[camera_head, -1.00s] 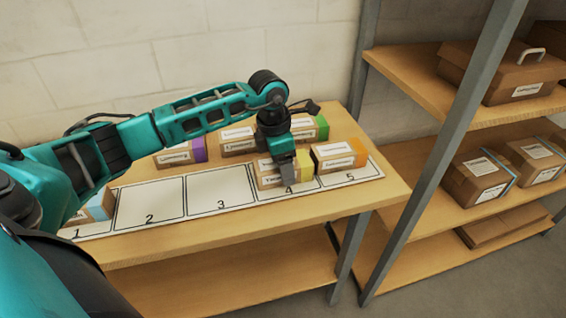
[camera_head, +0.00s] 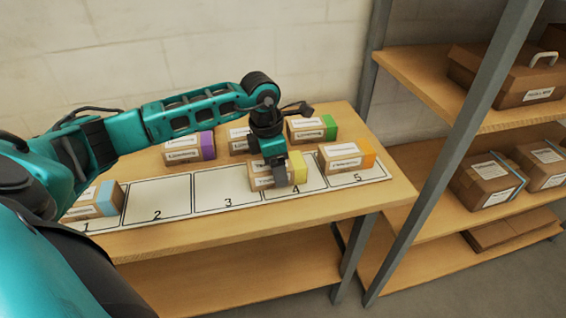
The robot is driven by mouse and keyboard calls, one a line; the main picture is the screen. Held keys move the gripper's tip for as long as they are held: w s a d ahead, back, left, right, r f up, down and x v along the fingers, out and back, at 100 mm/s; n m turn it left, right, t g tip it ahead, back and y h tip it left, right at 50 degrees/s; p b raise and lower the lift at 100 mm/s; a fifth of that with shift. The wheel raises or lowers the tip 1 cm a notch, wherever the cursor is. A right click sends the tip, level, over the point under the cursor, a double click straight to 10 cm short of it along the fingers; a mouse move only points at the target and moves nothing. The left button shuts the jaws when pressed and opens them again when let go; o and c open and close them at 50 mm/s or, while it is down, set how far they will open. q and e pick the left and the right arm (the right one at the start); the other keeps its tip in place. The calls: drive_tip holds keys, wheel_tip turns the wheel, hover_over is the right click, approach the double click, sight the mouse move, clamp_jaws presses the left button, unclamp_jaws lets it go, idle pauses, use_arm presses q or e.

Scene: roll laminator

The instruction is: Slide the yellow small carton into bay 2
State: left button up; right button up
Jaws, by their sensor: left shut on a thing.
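The yellow small carton (camera_head: 262,181) is a brown box with a white label and a yellow right end. It lies at the border of bays 3 and 4 on the white numbered strip, mostly over the back part of bay 4. Whether the carton touches the strip is hard to tell. Bay 2 (camera_head: 157,200) is empty and lies to the left, beyond the empty part of bay 3 (camera_head: 226,187). My right gripper is out of view.
A blue-ended carton (camera_head: 92,207) sits in bay 1 and an orange-ended carton (camera_head: 343,160) in bay 5. Behind the strip stand a purple-ended carton (camera_head: 182,149), a green-ended carton (camera_head: 310,131) and another carton (camera_head: 238,140). A shelf post (camera_head: 440,160) rises at the right.

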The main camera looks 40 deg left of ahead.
use_arm(q)
drive_tip(key=shift+s+a, duration=1.75)
drive_tip(key=shift+s, duration=0.25)
drive_tip(key=shift+s+a, duration=1.75)
drive_tip(key=shift+s, duration=0.2)
drive_tip(key=shift+s+a, duration=1.75)
drive_tip(key=shift+s, duration=0.3)
drive_tip(key=shift+s+a+p, duration=0.85)
drive_tip(key=shift+s+a, duration=0.15)
drive_tip(key=shift+s, duration=0.1)
drive_tip(key=shift+s+a+p, duration=1.25)
drive_tip(key=shift+s+a, duration=0.1)
drive_tip(key=shift+s, duration=0.15)
drive_tip(key=shift+s+a+p, duration=1.2)
drive_tip(key=shift+s+a, duration=0.1)
drive_tip(key=shift+s, duration=0.2)
drive_tip(key=o, duration=1.4)
drive_tip(key=shift+c, duration=0.2)
drive_tip(key=shift+w, duration=0.1)
wheel_tip(320, 180, up, 6)
